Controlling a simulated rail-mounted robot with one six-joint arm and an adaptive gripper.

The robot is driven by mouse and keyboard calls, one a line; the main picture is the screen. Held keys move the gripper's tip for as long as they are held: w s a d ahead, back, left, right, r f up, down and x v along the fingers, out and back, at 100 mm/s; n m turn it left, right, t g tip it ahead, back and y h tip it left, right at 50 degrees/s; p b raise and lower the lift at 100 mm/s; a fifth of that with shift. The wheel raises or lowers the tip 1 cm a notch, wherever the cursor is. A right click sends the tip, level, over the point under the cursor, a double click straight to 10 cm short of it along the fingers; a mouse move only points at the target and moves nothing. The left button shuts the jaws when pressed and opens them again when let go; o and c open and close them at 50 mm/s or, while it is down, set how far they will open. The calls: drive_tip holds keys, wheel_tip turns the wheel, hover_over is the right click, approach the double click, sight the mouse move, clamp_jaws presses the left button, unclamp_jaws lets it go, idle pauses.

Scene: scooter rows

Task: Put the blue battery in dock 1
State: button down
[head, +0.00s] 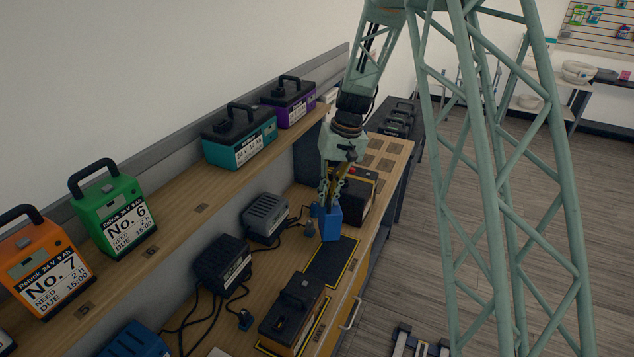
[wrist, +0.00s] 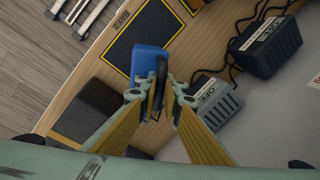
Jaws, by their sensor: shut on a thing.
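The blue battery (head: 330,222) hangs under my gripper (head: 331,190) in the head view, above the bench near an empty dark pad with a yellow outline (head: 332,262). In the wrist view my gripper (wrist: 156,95) is shut on the black handle of the blue battery (wrist: 147,62). Whether this pad is dock 1 I cannot tell. I cannot tell whether the battery's bottom touches the bench.
A grey charger (head: 265,217) and a black charger (head: 222,263) with cables stand behind the pads. A dark-topped battery (head: 292,308) occupies the nearer pad. A black and yellow unit (head: 357,195) stands beyond my gripper. The shelf (head: 185,222) holds orange, green, teal and purple batteries.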

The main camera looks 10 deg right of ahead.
sight(330, 205)
drive_tip(key=shift+s+d+f+n, duration=0.15)
drive_tip(key=shift+s+f, duration=0.2)
drive_tip(key=shift+f, duration=0.3)
drive_tip(key=shift+s+d+f+n, duration=0.15)
drive_tip(key=shift+s+f, duration=0.2)
drive_tip(key=shift+f, duration=0.25)
drive_tip(key=shift+d, duration=0.1)
